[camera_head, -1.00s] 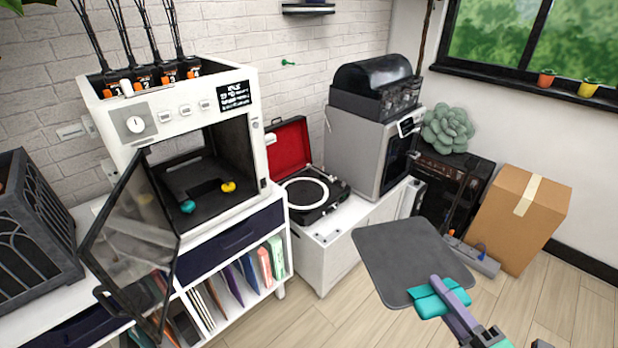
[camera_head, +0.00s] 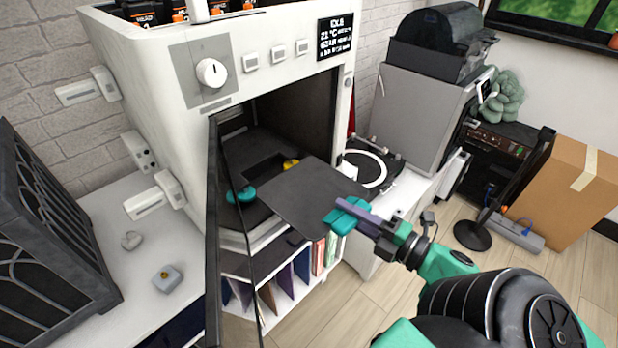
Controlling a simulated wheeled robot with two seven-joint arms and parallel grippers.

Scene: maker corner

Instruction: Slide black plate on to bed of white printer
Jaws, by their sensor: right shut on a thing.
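The black plate (camera_head: 300,197) is a thin dark square held at the front opening of the white printer (camera_head: 150,90). Its far edge overlaps the opening in the picture; I cannot tell if it touches the bed. My right gripper (camera_head: 343,213) is shut on the plate's near right edge. The printer's dark bed (camera_head: 250,150) shows inside, with a teal piece (camera_head: 241,195) and a yellow piece (camera_head: 291,164) near the plate's far edge. The printer's glass door (camera_head: 228,250) stands open at the left of the opening. My left gripper is not in view.
A dark crate-like box (camera_head: 45,240) stands on the left of the white top. Small loose parts (camera_head: 168,278) lie beside it. A record player (camera_head: 375,165) and a grey machine (camera_head: 425,110) stand to the right. A cardboard box (camera_head: 570,190) is on the floor.

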